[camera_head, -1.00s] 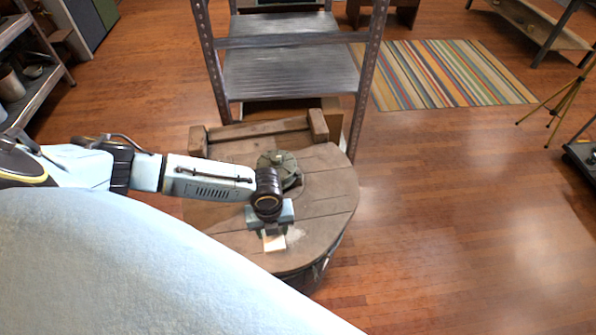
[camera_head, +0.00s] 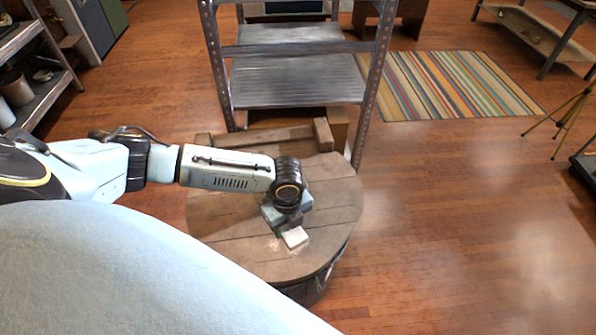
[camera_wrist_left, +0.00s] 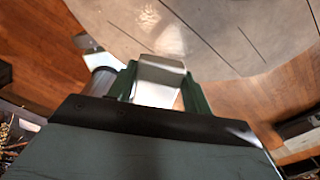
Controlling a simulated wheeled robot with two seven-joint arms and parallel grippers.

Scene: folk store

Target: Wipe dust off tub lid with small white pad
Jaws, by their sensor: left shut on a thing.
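The tub lid (camera_head: 235,240) is a round, brown, planked wooden top on a dark tub. It fills the upper part of the left wrist view (camera_wrist_left: 245,25). My left gripper (camera_head: 288,226) is over the lid's front right half, pointing down, and is shut on the small white pad (camera_head: 295,238). The pad shows between the green fingers in the left wrist view (camera_wrist_left: 160,80). It is at or just above the lid; exact contact is unclear. A pale dust patch (camera_head: 274,244) lies just left of the pad. My right gripper is not in view.
A metal shelf rack (camera_head: 297,80) stands right behind the tub. A striped rug (camera_head: 450,82) lies at the back right. The wooden floor (camera_head: 440,220) to the right is clear.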

